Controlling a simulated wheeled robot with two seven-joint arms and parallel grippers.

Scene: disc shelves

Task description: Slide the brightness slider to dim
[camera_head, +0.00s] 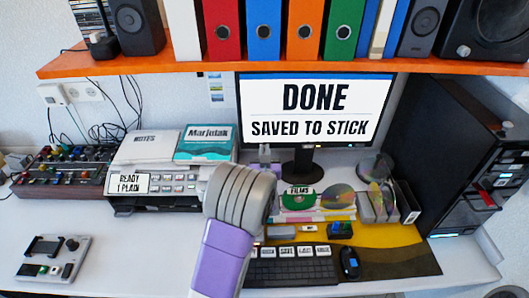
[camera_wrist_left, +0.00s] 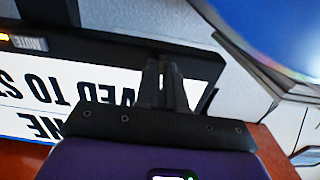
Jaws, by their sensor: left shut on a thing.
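The monitor (camera_head: 315,105) stands at the back of the desk and reads "DONE SAVED TO STICK". Its dark lower bezel (camera_wrist_left: 110,52) also shows upside down in the left wrist view, with a "MUTE" button (camera_wrist_left: 33,44) and a small yellow light. My left gripper (camera_head: 264,152) is in front of the lower left part of the monitor. In the left wrist view its fingers (camera_wrist_left: 165,75) are close together at the bezel, shut on a small part there. The brightness slider is not clearly seen; the fingers hide what they hold. My right gripper is not in view.
An orange shelf (camera_head: 200,63) with binders and speakers hangs above. A printer (camera_head: 150,188) stands to the left, a black tower (camera_head: 450,150) to the right. A keyboard (camera_head: 295,271), mouse (camera_head: 349,263) and discs (camera_head: 337,197) lie before the monitor.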

